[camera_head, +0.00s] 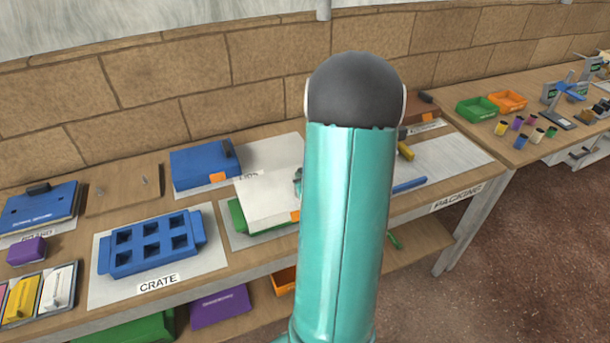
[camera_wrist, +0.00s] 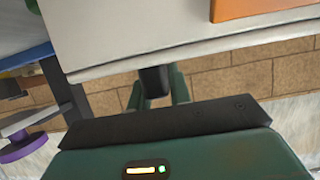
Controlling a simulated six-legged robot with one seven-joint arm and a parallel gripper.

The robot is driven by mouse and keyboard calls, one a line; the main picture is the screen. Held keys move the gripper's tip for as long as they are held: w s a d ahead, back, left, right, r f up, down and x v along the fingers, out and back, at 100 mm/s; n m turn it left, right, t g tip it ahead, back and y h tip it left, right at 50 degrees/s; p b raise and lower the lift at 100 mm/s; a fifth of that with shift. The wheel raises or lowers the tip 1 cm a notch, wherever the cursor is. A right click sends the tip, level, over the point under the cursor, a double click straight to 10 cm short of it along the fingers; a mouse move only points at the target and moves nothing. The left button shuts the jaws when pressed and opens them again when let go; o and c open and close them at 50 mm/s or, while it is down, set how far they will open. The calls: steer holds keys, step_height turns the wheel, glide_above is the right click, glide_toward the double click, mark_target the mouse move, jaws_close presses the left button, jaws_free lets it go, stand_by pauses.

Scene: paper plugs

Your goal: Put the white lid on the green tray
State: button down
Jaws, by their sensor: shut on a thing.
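The white lid (camera_head: 265,200) is over the green tray (camera_head: 237,216) in the head view. Green tray edge shows at the lid's left and below it; I cannot tell whether the lid touches it. An orange patch (camera_head: 295,216) is at the lid's front right. In the wrist view the lid (camera_wrist: 140,35) fills the top, with its orange patch at upper right. My gripper (camera_wrist: 159,90) is shut on the lid's dark handle (camera_wrist: 154,80). In the head view my teal arm hides most of the gripper and the lid's right side.
A blue lid (camera_head: 202,166) lies behind, at the left of the lid area. A blue crate (camera_head: 150,245) stands on its white mat at left. Blue and yellow pieces lie right of my arm, by the packing mat (camera_head: 440,163). Bins and small cups stand on the far right table (camera_head: 520,150).

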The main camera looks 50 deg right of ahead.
steer(key=shift+f, duration=0.1)
steer(key=c, duration=1.2)
jaws_free()
